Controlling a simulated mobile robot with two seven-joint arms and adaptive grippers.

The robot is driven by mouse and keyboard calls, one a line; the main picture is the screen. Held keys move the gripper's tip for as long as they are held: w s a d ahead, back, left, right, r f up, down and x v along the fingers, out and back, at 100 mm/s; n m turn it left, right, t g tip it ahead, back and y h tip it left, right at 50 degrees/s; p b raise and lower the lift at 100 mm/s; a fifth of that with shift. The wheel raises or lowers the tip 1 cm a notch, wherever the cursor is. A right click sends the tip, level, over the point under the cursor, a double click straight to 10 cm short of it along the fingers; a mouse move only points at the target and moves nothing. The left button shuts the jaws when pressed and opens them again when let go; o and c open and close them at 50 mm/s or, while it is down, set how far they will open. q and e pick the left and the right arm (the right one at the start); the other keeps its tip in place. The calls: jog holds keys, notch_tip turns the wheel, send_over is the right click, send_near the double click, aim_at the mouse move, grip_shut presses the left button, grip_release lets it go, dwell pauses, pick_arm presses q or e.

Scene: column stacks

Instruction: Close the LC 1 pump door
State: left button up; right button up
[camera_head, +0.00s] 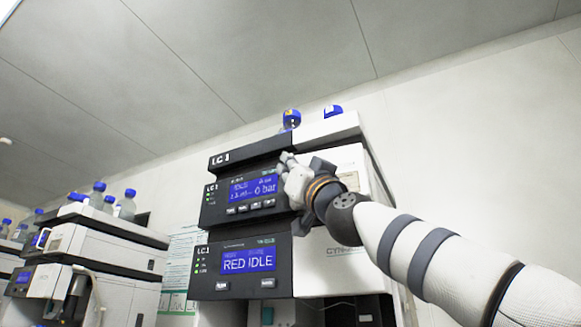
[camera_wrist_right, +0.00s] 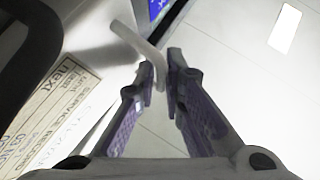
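The LC 1 pump module (camera_head: 238,206), with a dark front and blue display showing a bar reading, sits in the column stack under the LC 1 strip (camera_head: 248,151). My right gripper (camera_head: 287,162) is at the right side of this display. In the right wrist view, the right gripper (camera_wrist_right: 162,65) has its fingertips close together around a thin, pale, bent handle (camera_wrist_right: 135,40), with little gap. The gripper and forearm hide part of the pump front in the head view, and I cannot tell how far the door stands open. My left gripper is not in view.
A second module (camera_head: 247,262) reading RED IDLE sits directly below. Another column stack (camera_head: 95,245) with several blue-capped bottles (camera_head: 108,203) stands at left. Blue-capped items (camera_head: 291,119) sit on top of the LC 1 stack. A paper label (camera_wrist_right: 45,105) is left of the right gripper.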

jog(key=shift+o, duration=0.7)
jog(key=v, duration=1.2)
